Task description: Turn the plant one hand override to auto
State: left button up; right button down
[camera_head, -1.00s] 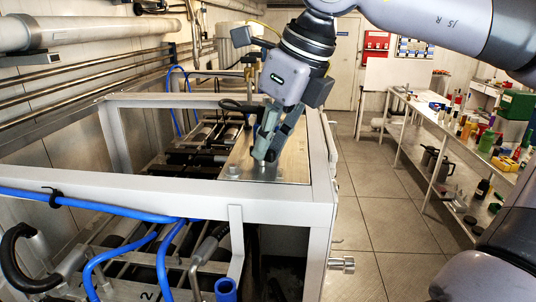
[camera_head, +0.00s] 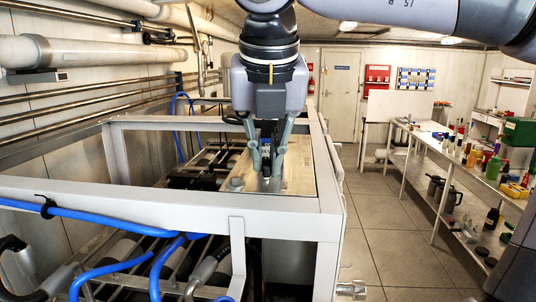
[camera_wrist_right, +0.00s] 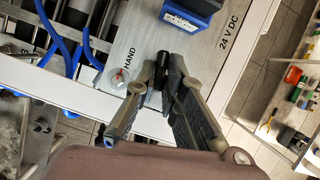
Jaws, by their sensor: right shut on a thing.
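My right gripper (camera_head: 266,170) points straight down at the metal panel (camera_head: 298,178) on top of the white frame. In the right wrist view its fingertips (camera_wrist_right: 162,78) close around a small black handle (camera_wrist_right: 160,66), which looks like the override switch; the fingers hide much of it. The word HAND (camera_wrist_right: 128,57) is printed to the left of the handle. A round silver fitting with a red mark (camera_wrist_right: 120,76) sits by that word. An AUTO label cannot be seen. My left gripper is not in view.
A blue device (camera_wrist_right: 192,12) stands on the panel close to the fingers, near a 24 V DC label (camera_wrist_right: 228,32). Blue hoses (camera_head: 110,222) run along the frame (camera_head: 180,203). A shelf with bottles (camera_head: 465,165) stands right, across a clear tiled floor (camera_head: 385,235).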

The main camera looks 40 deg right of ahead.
jog(key=shift+w+m+g+h, duration=0.1)
jog(key=shift+m+g+h, duration=0.2)
jog(key=shift+m, duration=0.7)
jog(key=c, duration=1.7)
grip_release()
jog(key=v, duration=0.7)
jog(key=shift+a+r, duration=0.15)
jog(key=shift+r, duration=0.05)
